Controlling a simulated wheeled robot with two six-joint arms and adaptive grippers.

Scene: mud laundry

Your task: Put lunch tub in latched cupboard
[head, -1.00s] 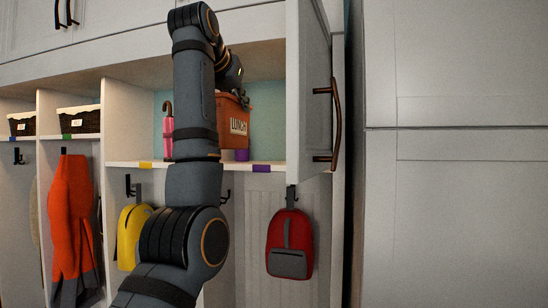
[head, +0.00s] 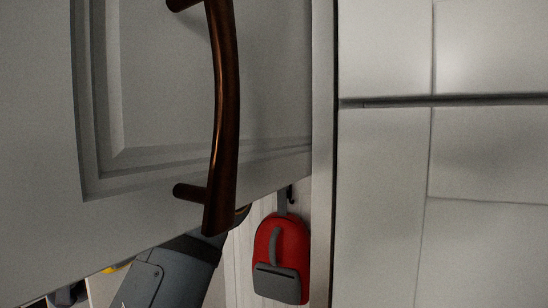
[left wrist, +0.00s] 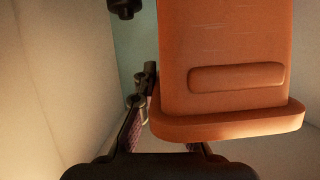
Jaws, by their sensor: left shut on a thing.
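The orange lunch tub (left wrist: 228,50) fills the right of the left wrist view, with its wide rim low in the picture. My left gripper (left wrist: 150,112) is shut on it; one finger shows at the tub's left side and the other is mostly hidden. The cupboard door (head: 130,130) stands open, very close in the head view, with a curved bronze handle (head: 226,100). It hides the cupboard's inside, the tub and my left gripper there. Pale walls (left wrist: 55,80) and a teal back surface (left wrist: 130,55) show around the tub. My right gripper is out of view.
A red backpack (head: 280,250) hangs from a hook below the door. A tall pale panelled front (head: 385,200) fills the right side. A dark, unclear part (left wrist: 124,8) shows at the top of the left wrist view.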

